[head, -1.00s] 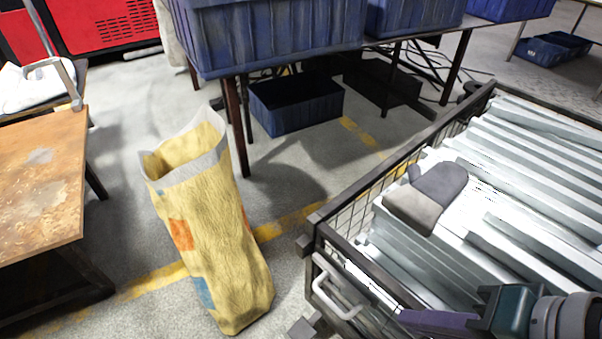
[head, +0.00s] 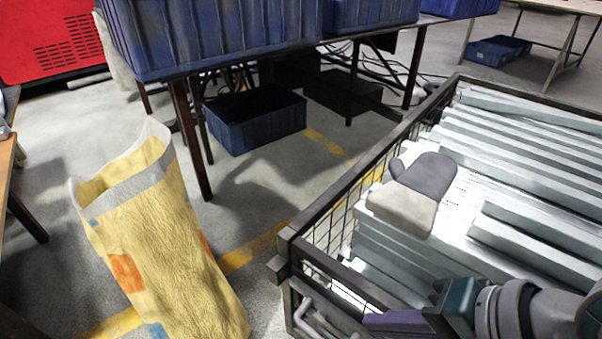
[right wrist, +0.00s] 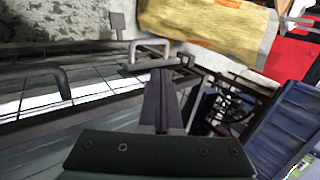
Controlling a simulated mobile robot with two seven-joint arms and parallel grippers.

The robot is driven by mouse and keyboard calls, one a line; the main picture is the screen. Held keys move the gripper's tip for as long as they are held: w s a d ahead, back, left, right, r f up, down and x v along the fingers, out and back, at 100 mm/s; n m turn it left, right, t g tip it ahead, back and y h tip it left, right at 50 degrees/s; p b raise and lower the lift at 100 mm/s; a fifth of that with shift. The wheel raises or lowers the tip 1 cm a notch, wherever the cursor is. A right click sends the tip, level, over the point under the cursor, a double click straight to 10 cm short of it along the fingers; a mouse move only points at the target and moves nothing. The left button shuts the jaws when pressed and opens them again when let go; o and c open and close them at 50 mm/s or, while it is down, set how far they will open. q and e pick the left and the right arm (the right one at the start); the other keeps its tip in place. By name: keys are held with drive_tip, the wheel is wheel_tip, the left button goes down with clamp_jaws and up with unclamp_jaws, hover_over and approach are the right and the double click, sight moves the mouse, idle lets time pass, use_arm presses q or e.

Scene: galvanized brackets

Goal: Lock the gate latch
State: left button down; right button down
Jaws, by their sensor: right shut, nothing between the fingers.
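The wire-mesh cage (head: 292,240) with a dark frame stands at the right. A grey U-shaped handle (head: 318,318) shows on its near side, cut by the lower picture edge. In the right wrist view, a grey bar with a U-shaped handle (right wrist: 150,46), which looks like the gate latch, lies just beyond my fingertips. Whether it is locked I cannot tell. My right gripper (head: 368,320) is shut and empty, its purple fingers over the cage's near rim. In the right wrist view the fingers (right wrist: 162,75) point at the bar; contact is unclear. My left gripper is not in view.
Long galvanized brackets (head: 520,170) and a grey mitt (head: 415,192) lie in the cage. A yellow bag (head: 165,250) stands on the floor left of it. A table with blue bins (head: 215,40) stands behind, a blue crate (head: 255,120) under it. Floor between is clear.

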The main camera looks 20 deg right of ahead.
drive_tip(key=b, duration=0.8)
approach(301, 313)
drive_tip(key=x, duration=0.5)
drive_tip(key=shift+w+a+f, duration=0.15)
drive_tip(key=shift+w+f, duration=0.15)
drive_tip(key=shift+f, duration=0.2)
drive_tip(key=w+a, duration=0.1)
drive_tip(key=w, duration=0.1)
drive_tip(key=w+a, duration=0.1)
drive_tip(key=shift+w+a, duration=0.3)
drive_tip(key=shift+w, duration=0.1)
drive_tip(key=shift+r, duration=0.1)
